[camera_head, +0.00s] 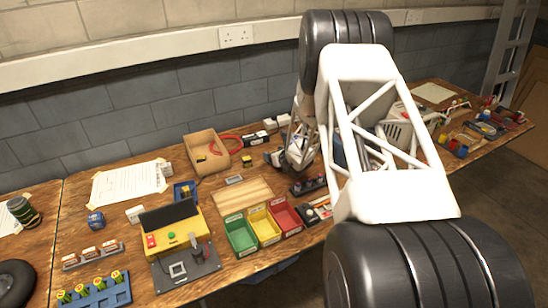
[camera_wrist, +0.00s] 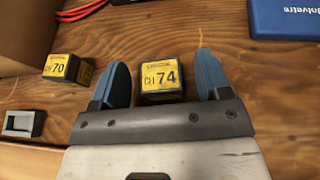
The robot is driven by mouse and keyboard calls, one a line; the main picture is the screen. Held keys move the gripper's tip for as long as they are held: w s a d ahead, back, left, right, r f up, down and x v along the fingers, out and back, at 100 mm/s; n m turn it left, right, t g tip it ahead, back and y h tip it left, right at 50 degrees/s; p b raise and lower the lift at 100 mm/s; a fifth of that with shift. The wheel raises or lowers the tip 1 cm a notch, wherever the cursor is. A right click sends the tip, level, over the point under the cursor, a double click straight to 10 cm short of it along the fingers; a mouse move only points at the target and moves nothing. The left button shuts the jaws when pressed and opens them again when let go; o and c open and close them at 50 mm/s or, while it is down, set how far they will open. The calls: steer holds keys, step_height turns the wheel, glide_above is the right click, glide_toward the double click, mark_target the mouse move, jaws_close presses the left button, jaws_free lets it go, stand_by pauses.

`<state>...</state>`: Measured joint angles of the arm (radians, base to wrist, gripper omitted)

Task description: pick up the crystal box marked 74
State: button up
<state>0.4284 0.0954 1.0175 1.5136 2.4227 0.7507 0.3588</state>
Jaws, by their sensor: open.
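The crystal box marked 74 (camera_wrist: 161,77) is a small dark cube with a yellow label on top, standing on the wooden bench in the wrist view. My gripper (camera_wrist: 160,76) is open, with one blue fingertip on each side of the box. Gaps show between the box and both fingers. A similar box marked 70 (camera_wrist: 61,67) stands to the left, outside the left finger. In the head view my gripper (camera_head: 278,157) is over the bench, right of a small yellow-topped box (camera_head: 247,160); I cannot make out box 74 there.
An open cardboard box (camera_head: 207,150) with a red cable (camera_head: 228,143) stands left of my gripper. A small grey block (camera_wrist: 22,123) lies at lower left in the wrist view, and a blue case (camera_wrist: 286,18) at upper right. Green, yellow and red bins (camera_head: 241,240) stand nearer the front.

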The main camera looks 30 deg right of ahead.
steer(key=shift+x, duration=0.8)
steer(key=c, duration=1)
